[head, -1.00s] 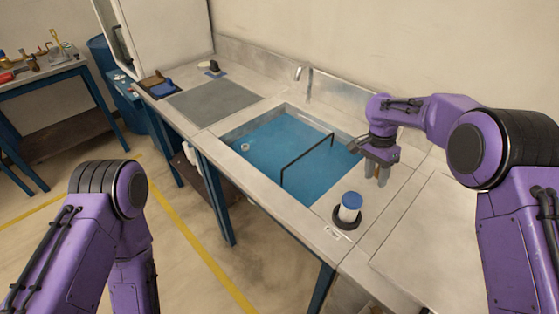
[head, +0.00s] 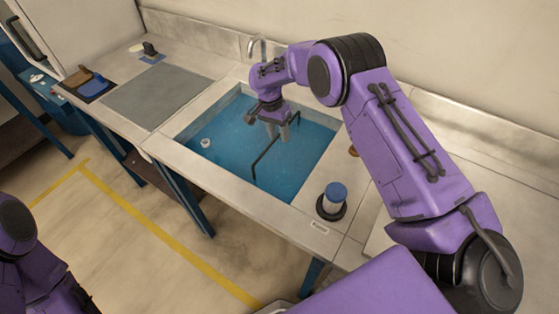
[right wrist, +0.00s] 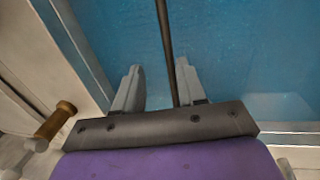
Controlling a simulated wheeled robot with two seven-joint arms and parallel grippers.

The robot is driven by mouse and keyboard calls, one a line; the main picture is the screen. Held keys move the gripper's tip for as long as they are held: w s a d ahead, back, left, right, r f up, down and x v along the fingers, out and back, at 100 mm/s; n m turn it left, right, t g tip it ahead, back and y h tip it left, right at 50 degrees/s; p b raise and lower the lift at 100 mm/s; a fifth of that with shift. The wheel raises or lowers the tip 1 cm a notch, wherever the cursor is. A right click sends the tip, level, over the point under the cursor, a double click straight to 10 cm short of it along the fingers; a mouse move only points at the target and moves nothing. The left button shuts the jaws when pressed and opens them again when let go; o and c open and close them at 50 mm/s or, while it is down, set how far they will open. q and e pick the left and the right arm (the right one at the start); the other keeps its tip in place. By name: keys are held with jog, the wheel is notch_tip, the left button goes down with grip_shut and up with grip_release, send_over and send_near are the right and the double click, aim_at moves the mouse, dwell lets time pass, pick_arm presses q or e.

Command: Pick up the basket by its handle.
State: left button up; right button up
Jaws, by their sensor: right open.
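The basket's thin black handle (head: 264,160) stands as a bar across the blue-filled sink basin; I cannot make out the basket's body beneath it. My right gripper (head: 278,136) is over the far part of the basin, at the far end of the handle, fingers pointing down. In the right wrist view the gripper (right wrist: 158,72) is open, and the dark handle bar (right wrist: 165,40) runs between its two grey fingers, nearer the right one. I cannot tell whether it touches the bar. My left gripper is out of view; only part of that arm shows at the lower left.
A blue-capped bottle (head: 334,196) stands on a dark ring at the basin's right front corner. A tap (head: 257,46) rises behind the basin. A wooden-handled object (right wrist: 55,121) lies on the right-hand counter. A grey mat (head: 155,97) lies left of the basin.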

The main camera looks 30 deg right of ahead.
aim_at(278, 136)
jog(key=f, duration=0.1)
jog(key=f+p, duration=0.1)
jog(key=f, duration=0.1)
jog(key=w+d+f, duration=0.1)
jog(key=f, duration=0.1)
jog(key=shift+s+r, duration=0.1)
jog(key=shift+s, duration=0.05)
jog(key=shift+c, duration=1.3)
jog(key=shift+a, duration=0.15)
jog(key=c, duration=0.5)
